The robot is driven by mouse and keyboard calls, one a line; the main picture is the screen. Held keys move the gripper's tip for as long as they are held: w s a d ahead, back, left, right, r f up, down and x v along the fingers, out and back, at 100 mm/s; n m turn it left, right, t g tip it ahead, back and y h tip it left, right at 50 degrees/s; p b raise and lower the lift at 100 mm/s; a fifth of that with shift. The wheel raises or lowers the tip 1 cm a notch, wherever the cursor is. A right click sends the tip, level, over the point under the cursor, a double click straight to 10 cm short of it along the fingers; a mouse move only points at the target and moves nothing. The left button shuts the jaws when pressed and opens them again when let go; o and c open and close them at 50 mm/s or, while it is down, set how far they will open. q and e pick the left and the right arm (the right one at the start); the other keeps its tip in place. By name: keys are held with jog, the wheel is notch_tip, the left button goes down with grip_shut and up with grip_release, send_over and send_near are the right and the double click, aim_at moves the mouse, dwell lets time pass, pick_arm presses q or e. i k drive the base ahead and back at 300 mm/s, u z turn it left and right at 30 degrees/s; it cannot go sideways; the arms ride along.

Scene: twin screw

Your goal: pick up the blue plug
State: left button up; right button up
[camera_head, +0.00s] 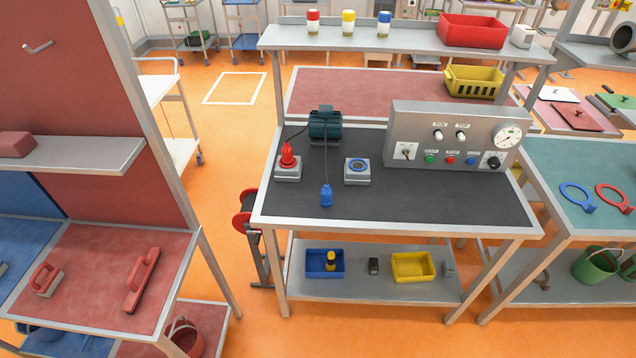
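The blue plug (326,196) lies on the dark top of the middle workbench (420,203), near its front edge. A dark cable runs from it back to a dark teal motor-like unit (325,124). To its right stands a grey socket box with a blue ring (357,171). To its left a red plug (288,157) stands on another grey socket box (288,173). Neither of my grippers shows in the head view.
A grey control panel (455,137) with knobs, buttons and a gauge stands at the back right of the bench. A red-topped bench (100,260) stands at left, a green-topped one (580,165) at right. Orange floor (245,330) is open between the left and middle benches.

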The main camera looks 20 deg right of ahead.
aim_at(326, 192)
jog(key=z, duration=0.4)
jog(key=i, duration=0.8)
jog(key=z, duration=0.7)
